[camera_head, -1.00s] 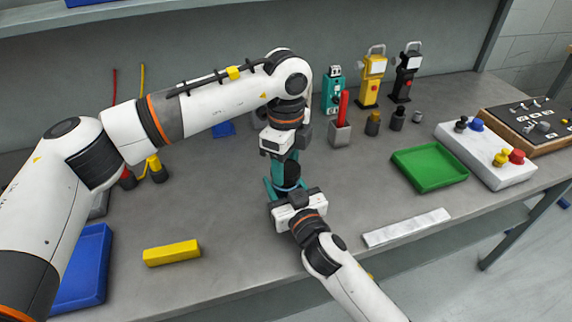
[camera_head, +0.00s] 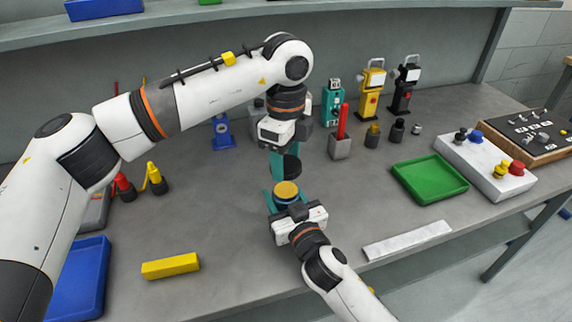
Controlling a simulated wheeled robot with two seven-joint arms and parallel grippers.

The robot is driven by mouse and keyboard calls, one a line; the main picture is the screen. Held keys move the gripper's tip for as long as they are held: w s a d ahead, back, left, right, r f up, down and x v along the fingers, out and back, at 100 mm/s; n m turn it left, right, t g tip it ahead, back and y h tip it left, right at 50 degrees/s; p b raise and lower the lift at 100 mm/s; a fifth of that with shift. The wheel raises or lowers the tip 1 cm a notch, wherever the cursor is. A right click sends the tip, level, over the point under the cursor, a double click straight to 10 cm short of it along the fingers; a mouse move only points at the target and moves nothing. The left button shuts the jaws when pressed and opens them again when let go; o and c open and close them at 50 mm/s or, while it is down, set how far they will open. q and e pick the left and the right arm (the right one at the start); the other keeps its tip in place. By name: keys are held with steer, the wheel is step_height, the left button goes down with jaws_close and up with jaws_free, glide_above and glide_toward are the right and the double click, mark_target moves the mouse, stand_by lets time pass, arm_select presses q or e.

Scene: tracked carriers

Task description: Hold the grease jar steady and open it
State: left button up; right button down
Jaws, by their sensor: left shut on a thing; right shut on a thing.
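The grease jar (camera_head: 287,197) stands upright on the bench, its top open and its yellow contents showing inside a blue body. My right gripper (camera_head: 286,205) comes in from the front and is shut on the jar's sides with its teal fingers. A dark round lid (camera_head: 291,169) is above and slightly behind the jar, apart from it. My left gripper (camera_head: 283,160) points down from above and is shut on the lid. Its teal fingers partly hide the lid, and the jar's lower part is hidden by my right gripper.
A yellow block (camera_head: 171,266) and a blue tray (camera_head: 82,285) lie left. A green tray (camera_head: 430,180), a white strip (camera_head: 407,240) and a white button box (camera_head: 487,165) lie right. A grey holder (camera_head: 340,147) and upright teal, yellow and black devices stand behind. Bench left of the jar is clear.

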steer(key=c, duration=0.5)
jaws_free()
steer(key=shift+s, duration=0.1)
